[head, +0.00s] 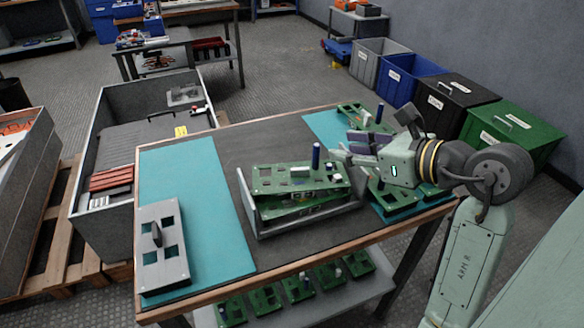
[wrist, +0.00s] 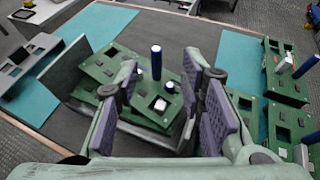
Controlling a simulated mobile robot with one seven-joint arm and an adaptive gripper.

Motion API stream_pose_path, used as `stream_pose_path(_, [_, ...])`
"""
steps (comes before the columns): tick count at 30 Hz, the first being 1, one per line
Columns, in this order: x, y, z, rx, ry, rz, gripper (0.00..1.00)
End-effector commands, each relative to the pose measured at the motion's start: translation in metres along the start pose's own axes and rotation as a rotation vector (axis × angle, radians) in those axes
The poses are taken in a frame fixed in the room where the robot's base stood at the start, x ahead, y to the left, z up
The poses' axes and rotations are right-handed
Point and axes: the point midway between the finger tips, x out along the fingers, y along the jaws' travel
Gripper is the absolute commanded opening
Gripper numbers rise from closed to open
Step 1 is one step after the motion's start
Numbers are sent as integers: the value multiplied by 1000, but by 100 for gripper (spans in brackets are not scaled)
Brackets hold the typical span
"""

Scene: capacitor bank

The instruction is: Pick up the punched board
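A grey flat plate with several square holes and an upright dark grip (head: 164,239) lies on the left teal mat (head: 203,183). It looks like the punched board. In the wrist view it shows at the upper left (wrist: 30,64). My gripper (head: 345,146) is above the right part of the table, far to the right of the plate. In the wrist view its purple-padded fingers (wrist: 163,88) are spread apart with nothing held between them. Beyond them is a grey rack (head: 247,201) holding stacked green boards (head: 275,184), one with a tall blue capacitor (head: 316,157).
More green boards lie on the right teal mat, near and below my gripper, some with tall parts. A deep grey crate (head: 92,160) stands left of the table. Bins (head: 512,135) line the right wall. Dark table surface is bare behind the rack.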

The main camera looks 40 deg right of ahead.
Motion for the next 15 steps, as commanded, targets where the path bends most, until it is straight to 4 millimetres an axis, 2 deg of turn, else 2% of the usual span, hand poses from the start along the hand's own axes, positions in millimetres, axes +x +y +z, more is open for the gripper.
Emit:
stream_pose_path(4, [25, 2, 1, 1, -1, 5, 36])
stream_pose_path(11, [44, 2, 0, 0, -1, 4, 36])
stream_pose_path(15, [63, 5, -2, 2, -2, 6, 36])
